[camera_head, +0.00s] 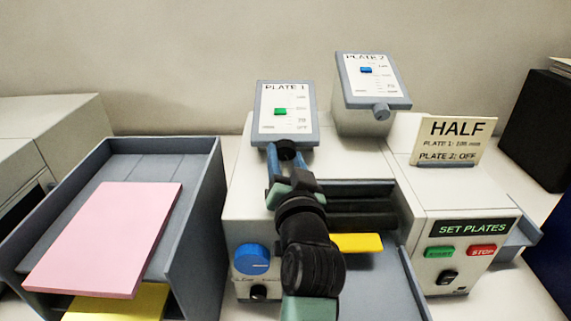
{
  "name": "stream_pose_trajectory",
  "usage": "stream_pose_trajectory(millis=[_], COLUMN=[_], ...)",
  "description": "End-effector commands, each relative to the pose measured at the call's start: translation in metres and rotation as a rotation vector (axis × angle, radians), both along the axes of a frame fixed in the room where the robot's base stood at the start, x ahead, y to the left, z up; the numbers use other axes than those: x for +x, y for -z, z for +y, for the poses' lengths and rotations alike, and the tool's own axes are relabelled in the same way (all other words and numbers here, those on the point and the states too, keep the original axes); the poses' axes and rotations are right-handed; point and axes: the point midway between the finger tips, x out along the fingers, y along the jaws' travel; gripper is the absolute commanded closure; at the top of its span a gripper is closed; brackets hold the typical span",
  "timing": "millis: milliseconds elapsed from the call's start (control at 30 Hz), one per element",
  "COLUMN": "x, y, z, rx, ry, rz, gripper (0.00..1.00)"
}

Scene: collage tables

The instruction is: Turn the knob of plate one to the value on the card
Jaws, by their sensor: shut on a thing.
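Plate one's panel (288,94), labelled PLATE 1, is a tilted white face in a grey frame. Its green marker (280,111) sits in the upper-middle part of the scale; the small labels are hard to read. The dark knob (286,146) is at the panel's lower edge. My gripper (286,158) reaches up from below and is shut on this knob, its fingers on either side and partly hiding it.
Plate two's panel (373,78) with a blue marker and grey knob (381,111) stands close to the right. A SET PLATES box (466,228) has green and red buttons. A grey tray (212,190) with a pink sheet (105,235) is left. A blue dial (252,260) is below.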

Motion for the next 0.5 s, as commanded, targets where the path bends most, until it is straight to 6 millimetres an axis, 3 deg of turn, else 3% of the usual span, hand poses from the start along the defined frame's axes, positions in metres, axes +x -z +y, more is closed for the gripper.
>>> stream_pose_trajectory(millis=[500], x=[0.0001], y=[0.0009], z=[-0.0008], rx=[0.152], ry=[-0.048], rz=[0.001], gripper=[1.0])
